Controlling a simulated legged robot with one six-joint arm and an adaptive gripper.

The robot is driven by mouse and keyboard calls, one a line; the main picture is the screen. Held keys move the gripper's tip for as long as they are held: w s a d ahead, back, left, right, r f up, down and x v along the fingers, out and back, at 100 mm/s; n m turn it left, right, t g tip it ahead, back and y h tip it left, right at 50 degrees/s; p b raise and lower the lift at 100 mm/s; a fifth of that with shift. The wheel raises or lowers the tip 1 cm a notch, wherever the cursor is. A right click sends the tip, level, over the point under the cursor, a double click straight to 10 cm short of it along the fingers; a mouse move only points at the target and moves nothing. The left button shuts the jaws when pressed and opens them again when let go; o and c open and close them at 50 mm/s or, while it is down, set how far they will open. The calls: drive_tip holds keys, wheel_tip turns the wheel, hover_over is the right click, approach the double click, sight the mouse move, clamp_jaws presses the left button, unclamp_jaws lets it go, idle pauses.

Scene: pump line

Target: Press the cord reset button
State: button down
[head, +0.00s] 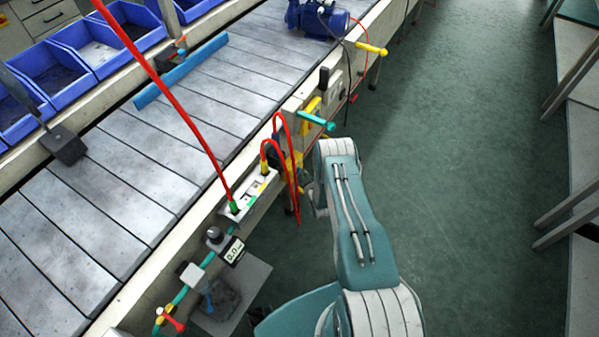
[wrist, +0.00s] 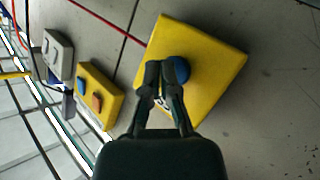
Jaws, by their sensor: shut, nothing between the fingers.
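In the wrist view a large yellow box (wrist: 215,65) fills the upper middle, with a round blue button (wrist: 182,69) on its face. A red cord (wrist: 105,21) runs to the box's upper left edge. My gripper (wrist: 162,66) is shut and empty, its fingertips over the box face just left of the button. The right fingertip overlaps the button's left edge; I cannot tell whether it touches. A dark label on the box is partly hidden behind the fingers. In the head view my gripper is out of sight.
A smaller yellow box (wrist: 97,95) with blue and orange buttons and a grey switch box (wrist: 58,54) sit to the left in the wrist view. The head view shows the slatted conveyor (head: 150,130), blue bins (head: 88,45), a blue pump (head: 318,18) and clear green floor (head: 460,150).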

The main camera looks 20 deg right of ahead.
drive_tip(key=shift+w+a, duration=0.25)
drive_tip(key=shift+w, duration=0.1)
idle(0.7)
drive_tip(key=shift+s, duration=0.1)
drive_tip(key=shift+s+d, duration=0.55)
drive_tip(key=shift+s, duration=0.05)
drive_tip(key=s+d, duration=0.1)
drive_tip(key=s, duration=0.1)
drive_tip(key=s+d, duration=0.2)
idle(0.7)
idle(0.6)
